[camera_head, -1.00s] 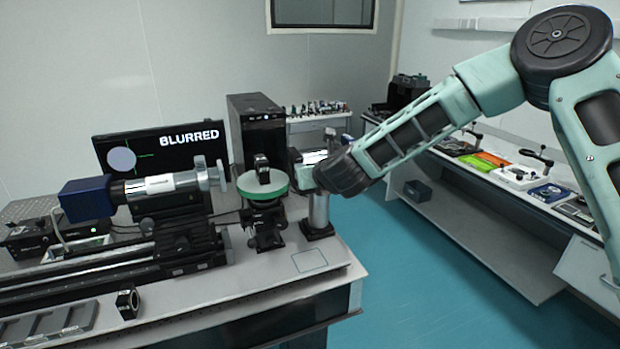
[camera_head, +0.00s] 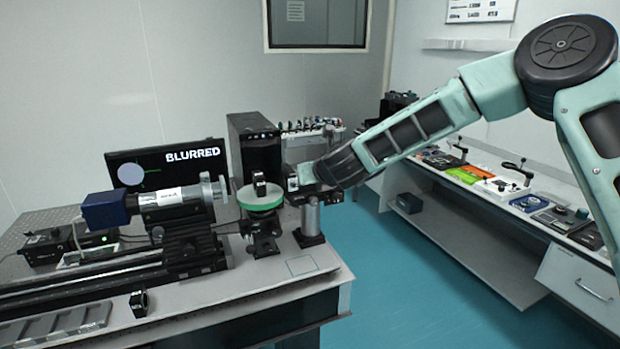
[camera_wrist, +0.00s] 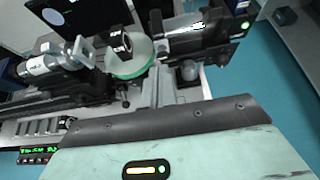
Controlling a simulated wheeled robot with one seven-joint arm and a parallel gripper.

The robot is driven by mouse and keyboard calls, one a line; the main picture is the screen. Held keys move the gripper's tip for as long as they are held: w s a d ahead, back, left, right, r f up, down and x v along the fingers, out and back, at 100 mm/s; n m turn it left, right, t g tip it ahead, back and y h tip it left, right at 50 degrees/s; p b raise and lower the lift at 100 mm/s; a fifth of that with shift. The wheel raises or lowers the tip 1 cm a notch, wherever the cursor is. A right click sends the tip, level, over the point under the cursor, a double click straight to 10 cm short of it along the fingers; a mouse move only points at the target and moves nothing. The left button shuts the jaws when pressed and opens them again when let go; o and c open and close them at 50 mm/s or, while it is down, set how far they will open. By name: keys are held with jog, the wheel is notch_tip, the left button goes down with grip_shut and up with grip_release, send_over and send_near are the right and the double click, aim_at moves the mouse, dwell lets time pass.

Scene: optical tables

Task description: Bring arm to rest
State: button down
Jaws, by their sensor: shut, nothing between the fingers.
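My arm reaches in from the right in the head view, its teal and black forearm sloping down to the left. My gripper (camera_head: 307,174) is at its end, mostly hidden behind the black wrist joint, over the right end of the left optical table (camera_head: 225,293). Its fingers do not show clearly. It overlaps the top of a post-mounted device (camera_head: 311,218) in the picture; I cannot tell whether they touch. In the wrist view the teal hand with its dark edge fills the bottom, and nothing is seen held.
A green-rimmed round mount (camera_head: 259,200) stands just left of the post, beside a lens barrel with a blue end (camera_head: 105,210). A monitor (camera_head: 185,158) reading BLURRED stands behind. The blue floor (camera_head: 425,290) is clear up to the right bench (camera_head: 480,235).

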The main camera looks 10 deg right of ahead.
jog(key=s+a+f+n+g+y+b, duration=0.2)
jog(key=s+a+f+n+g+b, duration=0.3)
jog(key=s+n, duration=0.65)
jog(key=s+a+f+n+g+y+b, duration=0.2)
jog(key=s+a+n, duration=0.6)
jog(key=s+n, duration=0.4)
jog(key=s+d+f+n+g+h+b, duration=0.1)
jog(key=s+d+f+n+h, duration=0.1)
jog(key=s+d+n, duration=0.2)
jog(key=s+d+f+n+g+h+b, duration=0.2)
jog(key=s+d+n, duration=0.3)
jog(key=s+n, duration=0.3)
jog(key=s+d+f+n+g+h+b, duration=0.2)
jog(key=s+d+n, duration=0.2)
jog(key=s, duration=0.8)
jog(key=shift+s+d+f+n, duration=0.2)
jog(key=shift+s+d+n, duration=0.2)
jog(key=shift+n, duration=0.55)
